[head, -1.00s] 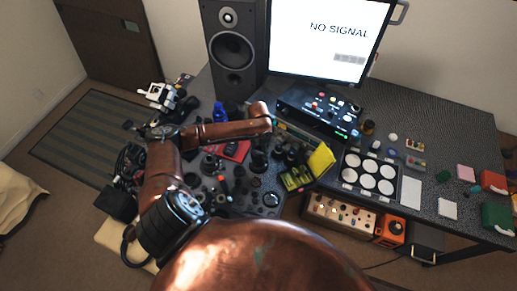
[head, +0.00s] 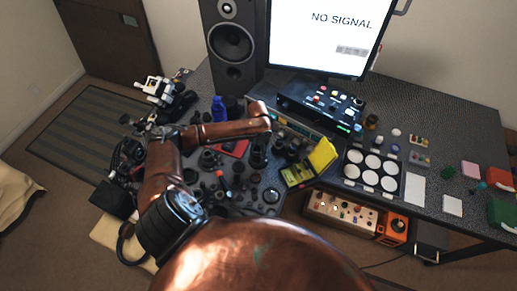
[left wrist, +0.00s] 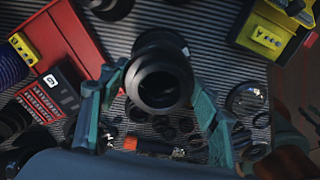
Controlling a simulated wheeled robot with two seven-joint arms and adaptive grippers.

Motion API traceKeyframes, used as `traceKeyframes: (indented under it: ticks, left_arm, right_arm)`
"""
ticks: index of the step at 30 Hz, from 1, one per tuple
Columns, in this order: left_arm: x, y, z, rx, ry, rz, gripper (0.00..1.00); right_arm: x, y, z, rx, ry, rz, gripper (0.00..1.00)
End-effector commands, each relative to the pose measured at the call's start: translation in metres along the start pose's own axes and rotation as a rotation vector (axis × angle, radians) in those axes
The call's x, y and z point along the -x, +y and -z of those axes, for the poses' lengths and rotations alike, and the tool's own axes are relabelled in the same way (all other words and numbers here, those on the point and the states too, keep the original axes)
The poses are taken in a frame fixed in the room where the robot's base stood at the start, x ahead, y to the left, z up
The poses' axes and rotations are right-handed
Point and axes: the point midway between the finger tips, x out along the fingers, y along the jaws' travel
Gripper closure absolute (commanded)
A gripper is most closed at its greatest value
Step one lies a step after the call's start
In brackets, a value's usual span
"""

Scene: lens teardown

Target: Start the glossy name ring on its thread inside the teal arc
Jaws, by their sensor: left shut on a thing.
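My left gripper (left wrist: 160,92) has teal fingers on both sides of a black, hollow ring-shaped part (left wrist: 160,88) and is shut on it; I take this for the name ring. Behind it in the left wrist view is a dark round body (left wrist: 158,40), partly hidden by the ring. I cannot tell whether the two touch or whether the thread is engaged. In the head view my left gripper (head: 258,152) points down among dark lens parts, and the held ring is too small to tell. No teal arc can be made out apart from the fingers. My right gripper is not in view.
A red tray (left wrist: 58,42) lies left of the gripper in the left wrist view, and a yellow box (left wrist: 268,32) stands upper right. In the head view a board with white discs (head: 375,172) lies right of the work area.

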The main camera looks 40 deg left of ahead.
Motion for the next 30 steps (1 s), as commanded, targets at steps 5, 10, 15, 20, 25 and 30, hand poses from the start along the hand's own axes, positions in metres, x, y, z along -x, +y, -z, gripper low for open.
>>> traceKeyframes:
  ticks: [5,10,15,20,25,30]
  left_arm:
    - [-0.013,0.000,0.000,0.001,0.000,0.000,0.67]
    - [-0.018,0.000,0.000,0.000,0.000,0.000,0.67]
    - [-0.020,0.000,-0.001,0.000,-0.001,0.000,0.67]
    - [-0.023,-0.001,-0.002,0.000,-0.002,0.000,0.67]
    - [-0.024,-0.001,-0.002,0.000,-0.001,0.000,0.67]
    - [-0.024,-0.001,-0.002,0.001,-0.001,0.000,0.67]
  right_arm:
    - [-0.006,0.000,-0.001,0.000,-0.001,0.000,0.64]
    - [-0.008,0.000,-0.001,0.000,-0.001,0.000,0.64]
    - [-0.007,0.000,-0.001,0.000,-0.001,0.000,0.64]
    - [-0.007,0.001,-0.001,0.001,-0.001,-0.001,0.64]
    - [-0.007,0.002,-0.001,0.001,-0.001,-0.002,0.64]
    - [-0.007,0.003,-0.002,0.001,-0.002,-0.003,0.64]
